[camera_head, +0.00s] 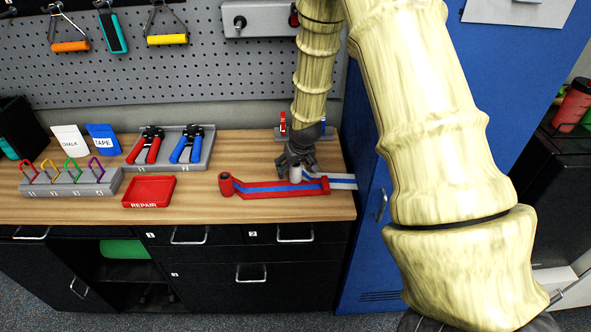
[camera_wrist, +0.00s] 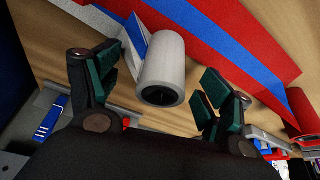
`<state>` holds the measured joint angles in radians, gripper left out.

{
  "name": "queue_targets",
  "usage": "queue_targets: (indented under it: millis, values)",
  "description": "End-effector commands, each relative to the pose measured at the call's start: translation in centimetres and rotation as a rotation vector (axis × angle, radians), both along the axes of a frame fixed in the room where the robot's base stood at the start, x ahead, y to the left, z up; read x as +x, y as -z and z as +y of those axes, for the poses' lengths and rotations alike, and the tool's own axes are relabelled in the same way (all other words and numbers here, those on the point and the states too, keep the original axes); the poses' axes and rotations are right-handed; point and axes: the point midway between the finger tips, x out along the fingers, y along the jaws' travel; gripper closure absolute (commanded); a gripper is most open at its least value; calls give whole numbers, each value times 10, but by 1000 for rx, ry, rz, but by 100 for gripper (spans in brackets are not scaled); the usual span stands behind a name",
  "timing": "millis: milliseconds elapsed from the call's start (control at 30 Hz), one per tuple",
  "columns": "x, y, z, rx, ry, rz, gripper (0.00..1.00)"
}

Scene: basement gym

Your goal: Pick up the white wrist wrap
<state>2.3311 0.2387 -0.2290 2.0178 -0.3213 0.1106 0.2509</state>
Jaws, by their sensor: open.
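The white wrist wrap (camera_head: 343,181) lies at the right end of the wooden bench top, partly hidden behind my gripper in the head view. In the wrist view its white rolled end (camera_wrist: 165,62) sits between my fingers, and its flat tail with a blue stripe runs off to the upper left. My gripper (camera_head: 295,172) points down over the bench. In the wrist view my gripper (camera_wrist: 158,85) is open, with a dark finger on each side of the roll and a visible gap on the right.
A red wrist wrap with a blue stripe (camera_head: 275,189) lies just in front. A red REPAIR tray (camera_head: 149,191), a grey tray with pliers (camera_head: 190,158) and a carabiner rack (camera_head: 70,188) stand to the left. A blue locker (camera_head: 366,215) stands at the right edge.

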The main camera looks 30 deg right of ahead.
Motion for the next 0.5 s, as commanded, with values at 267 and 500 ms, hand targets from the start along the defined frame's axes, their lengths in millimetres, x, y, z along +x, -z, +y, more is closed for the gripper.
queue_targets:
  millis: [267,500]
  values:
    - [7,17,-2,0,0,0,21]
    - [8,20,-2,0,0,-1,21]
